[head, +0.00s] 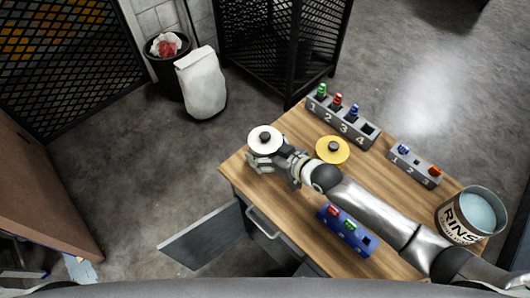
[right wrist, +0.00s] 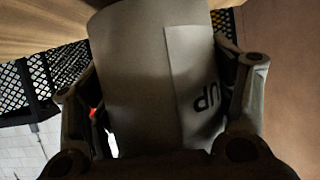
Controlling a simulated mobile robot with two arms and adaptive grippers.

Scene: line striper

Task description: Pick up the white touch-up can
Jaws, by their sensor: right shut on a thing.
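In the right wrist view the can (right wrist: 135,75) fills the middle between the two fingers, with a pale label reading "UP". Whether its base touches the table is hidden. My left gripper is not in view.
A yellow-topped can (head: 325,156) stands right of the gripper. Numbered grey racks (head: 352,130) (head: 418,172), a blue rack (head: 352,243) and a rinse bucket (head: 455,224) share the wooden table (head: 285,205). A cabinet door (head: 205,243) hangs open in front. A bin (head: 168,80) stands behind.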

